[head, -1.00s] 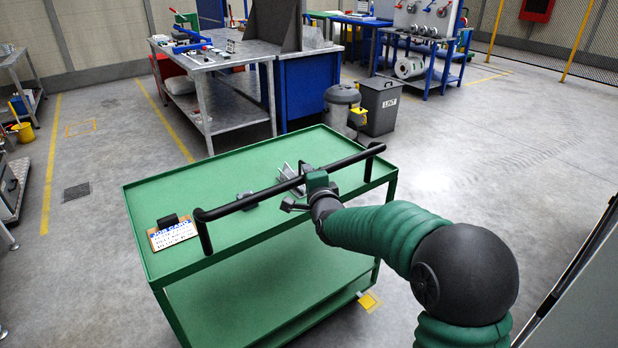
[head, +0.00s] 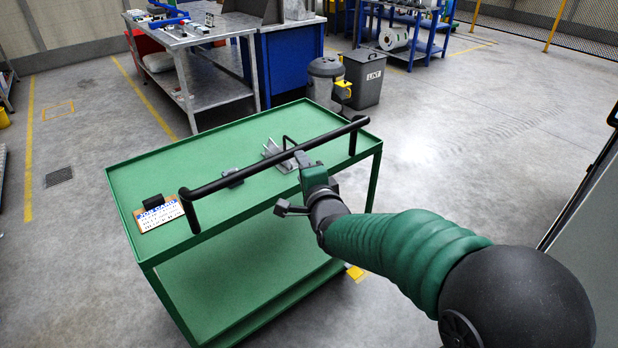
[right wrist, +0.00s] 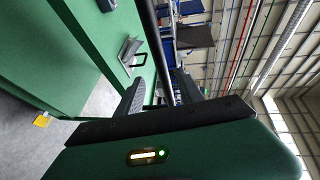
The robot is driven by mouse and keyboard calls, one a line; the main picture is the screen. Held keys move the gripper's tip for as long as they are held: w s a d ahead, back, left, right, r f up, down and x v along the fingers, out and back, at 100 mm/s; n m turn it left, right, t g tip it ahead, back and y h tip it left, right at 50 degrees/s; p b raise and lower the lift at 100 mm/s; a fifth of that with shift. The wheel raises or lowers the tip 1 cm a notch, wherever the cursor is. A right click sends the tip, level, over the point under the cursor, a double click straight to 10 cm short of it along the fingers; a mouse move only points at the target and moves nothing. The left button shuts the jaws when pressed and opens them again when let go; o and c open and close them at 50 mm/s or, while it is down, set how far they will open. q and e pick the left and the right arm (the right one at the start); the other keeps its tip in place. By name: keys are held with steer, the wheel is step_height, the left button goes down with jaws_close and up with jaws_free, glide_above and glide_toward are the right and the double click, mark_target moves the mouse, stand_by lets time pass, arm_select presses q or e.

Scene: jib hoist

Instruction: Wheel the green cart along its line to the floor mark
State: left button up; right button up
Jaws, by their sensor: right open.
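The green cart (head: 262,258) stands on the floor in front of me, with a top tray and a lower shelf. Its black handle bar (head: 240,173) runs along the near side, above the tray. My right gripper (head: 299,157) is open, just on my side of the bar near its middle right. In the right wrist view the bar (right wrist: 151,35) shows between the two open fingers (right wrist: 160,92); I cannot tell whether they reach around it. My left gripper is out of view.
A job card (head: 160,213), a small dark part (head: 232,178) and a metal bracket (head: 279,155) sit on the tray. A grey bin (head: 364,78) and workbench (head: 200,65) stand behind.

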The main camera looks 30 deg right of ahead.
steer(key=v, duration=0.6)
steer(key=shift+s+p, duration=0.2)
steer(key=shift+p, duration=0.15)
steer(key=shift+a, duration=0.1)
